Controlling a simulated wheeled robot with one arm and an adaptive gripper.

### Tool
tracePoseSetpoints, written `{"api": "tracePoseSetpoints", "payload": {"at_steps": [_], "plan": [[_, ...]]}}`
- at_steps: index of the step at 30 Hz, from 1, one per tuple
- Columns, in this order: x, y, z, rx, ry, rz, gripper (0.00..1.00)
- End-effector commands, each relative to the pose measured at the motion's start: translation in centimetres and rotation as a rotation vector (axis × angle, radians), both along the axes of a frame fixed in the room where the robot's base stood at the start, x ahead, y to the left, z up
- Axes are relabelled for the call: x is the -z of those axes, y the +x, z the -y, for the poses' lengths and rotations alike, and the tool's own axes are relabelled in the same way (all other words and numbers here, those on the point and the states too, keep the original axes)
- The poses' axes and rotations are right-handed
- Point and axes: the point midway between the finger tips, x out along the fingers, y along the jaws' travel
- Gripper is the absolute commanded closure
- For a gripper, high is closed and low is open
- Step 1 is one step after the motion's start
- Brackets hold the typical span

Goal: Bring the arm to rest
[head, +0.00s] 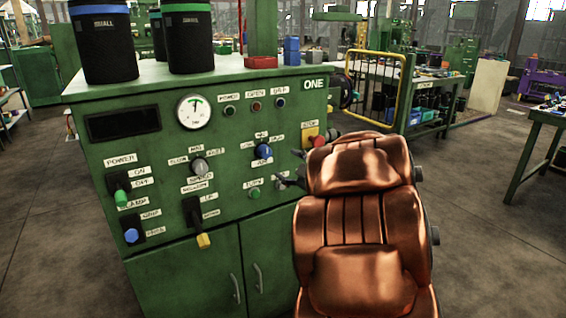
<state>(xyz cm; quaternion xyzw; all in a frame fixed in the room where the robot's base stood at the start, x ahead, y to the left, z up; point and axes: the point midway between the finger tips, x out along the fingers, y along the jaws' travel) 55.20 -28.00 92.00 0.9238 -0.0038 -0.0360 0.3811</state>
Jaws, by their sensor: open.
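My copper-coloured arm (362,225) stands at the lower right of the head view, in front of the right edge of a green machine (190,265). My gripper (285,168) shows only in part, as dark fingers sticking out left of the arm. They are open and apart, and I see nothing between them. They lie before the right part of the control panel, near a green button and a blue knob (264,151). Whether they touch the panel I cannot tell. The rest of the gripper is hidden behind the arm.
Black sleeves stand on the machine top, one with a blue rim (104,48) and one with a green rim (188,42). A red stop button (318,141) sits close beside my arm. A yellow rail (378,92) and workbenches stand behind.

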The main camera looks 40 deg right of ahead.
Motion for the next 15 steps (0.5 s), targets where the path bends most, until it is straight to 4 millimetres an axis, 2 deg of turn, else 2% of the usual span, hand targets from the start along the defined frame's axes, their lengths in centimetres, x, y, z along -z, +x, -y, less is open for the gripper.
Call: {"api": "tracePoseSetpoints", "payload": {"at_steps": [4,15], "plan": [[-0.09,-0.59,-0.02,0.000,-0.001,0.001,0.33],[-0.11,-0.64,-0.06,-0.001,-0.001,0.001,0.33]]}}
